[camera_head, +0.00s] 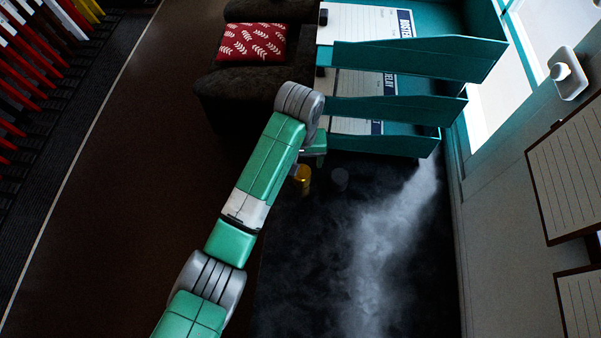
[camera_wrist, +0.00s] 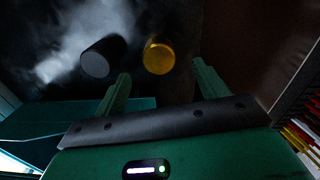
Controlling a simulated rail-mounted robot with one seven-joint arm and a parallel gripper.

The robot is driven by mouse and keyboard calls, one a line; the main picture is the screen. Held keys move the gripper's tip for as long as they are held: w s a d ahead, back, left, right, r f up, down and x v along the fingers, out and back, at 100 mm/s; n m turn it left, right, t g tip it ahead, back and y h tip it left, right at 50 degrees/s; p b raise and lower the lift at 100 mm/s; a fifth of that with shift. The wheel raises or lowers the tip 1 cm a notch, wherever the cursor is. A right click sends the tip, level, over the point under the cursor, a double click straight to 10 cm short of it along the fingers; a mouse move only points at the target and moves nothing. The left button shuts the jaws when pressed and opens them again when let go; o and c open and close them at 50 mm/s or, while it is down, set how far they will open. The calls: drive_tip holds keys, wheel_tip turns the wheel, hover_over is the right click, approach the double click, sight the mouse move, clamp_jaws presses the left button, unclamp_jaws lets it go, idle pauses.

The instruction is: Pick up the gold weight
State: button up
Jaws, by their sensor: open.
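The gold weight (camera_head: 302,178) is a small gold cylinder standing on the dark surface, just beside the end of my arm in the head view. In the wrist view the gold weight (camera_wrist: 158,57) lies beyond my fingertips, roughly between their lines and apart from them. My gripper (camera_wrist: 161,78) is open, with two green fingers spread and nothing between them. In the head view my gripper is mostly hidden behind my arm. A dark grey cylinder (camera_head: 340,178) stands just right of the gold weight; it also shows left of it in the wrist view (camera_wrist: 97,63).
A teal tiered tray (camera_head: 400,103) holding papers stands behind the weights. A dark seat with a red cushion (camera_head: 252,42) is at the upper left. Coloured levers (camera_head: 30,60) line the far left. The dark surface (camera_head: 300,270) in front of the weights is clear.

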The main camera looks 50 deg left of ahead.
sight(302, 171)
wheel_tip(302, 171, down, 8)
drive_tip(key=shift+w+r+p, duration=0.15)
drive_tip(key=shift+r+p, duration=0.05)
drive_tip(key=shift+p, duration=0.15)
drive_tip(key=c, duration=1.3)
drive_tip(key=shift+r, duration=0.2)
drive_tip(key=shift+r, duration=0.3)
wheel_tip(302, 171, up, 2)
drive_tip(key=shift+r, duration=0.15)
drive_tip(key=shift+s+d+r, duration=0.25)
drive_tip(key=shift+s+d, duration=0.15)
drive_tip(key=shift+s, duration=0.1)
drive_tip(key=s+d, duration=0.2)
drive_tip(key=s, duration=0.2)
drive_tip(key=s+d+r, duration=0.1)
drive_tip(key=s+d, duration=0.2)
drive_tip(key=s, duration=0.1)
drive_tip(key=s+d, duration=0.3)
drive_tip(key=s, duration=0.1)
drive_tip(key=shift+s+r, duration=0.15)
drive_tip(key=shift+s, duration=0.1)
